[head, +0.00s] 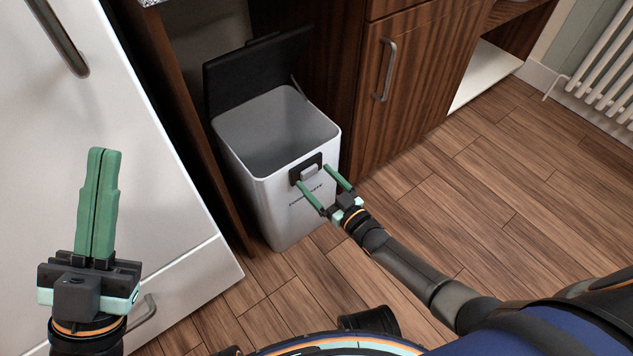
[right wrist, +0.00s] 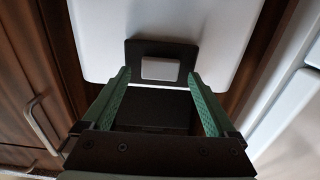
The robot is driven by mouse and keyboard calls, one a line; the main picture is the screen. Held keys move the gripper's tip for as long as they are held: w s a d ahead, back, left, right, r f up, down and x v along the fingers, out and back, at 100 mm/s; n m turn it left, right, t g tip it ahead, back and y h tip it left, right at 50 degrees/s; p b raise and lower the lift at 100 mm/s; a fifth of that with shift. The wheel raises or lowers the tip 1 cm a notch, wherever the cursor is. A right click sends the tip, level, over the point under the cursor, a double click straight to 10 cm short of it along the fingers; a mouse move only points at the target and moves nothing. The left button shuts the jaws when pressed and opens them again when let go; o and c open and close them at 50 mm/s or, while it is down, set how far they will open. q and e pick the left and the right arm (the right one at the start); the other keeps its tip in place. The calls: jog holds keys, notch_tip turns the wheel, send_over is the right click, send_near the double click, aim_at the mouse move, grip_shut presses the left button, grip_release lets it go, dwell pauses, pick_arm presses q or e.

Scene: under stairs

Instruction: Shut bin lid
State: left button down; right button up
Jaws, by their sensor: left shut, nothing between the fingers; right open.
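The white bin (head: 287,215) stands on the floor between the white appliance and the wooden cabinet. Its dark lid (head: 258,70) is raised and tilted back, and the inside looks empty. A dark plate with a light latch button (head: 309,172) is on the bin's front near the rim. My right gripper (head: 323,180) is open, its green fingers at either side of the latch plate; contact is unclear. In the right wrist view the bin front (right wrist: 215,25) and latch button (right wrist: 160,69) show ahead between the fingers. My left gripper (head: 104,152) is shut and empty, in front of the white appliance.
The white appliance (head: 120,110) with a metal handle stands on the left. The wooden cabinet (head: 415,75) with a metal door handle (head: 386,70) is right of the bin. A white radiator (head: 605,75) is at the far right. The wooden floor (head: 510,190) is clear on the right.

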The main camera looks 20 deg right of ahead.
jog(key=shift+w+a, duration=0.15)
jog(key=shift+w, duration=0.2)
jog(key=shift+c, duration=0.3)
grip_shut()
dwell(0.5)
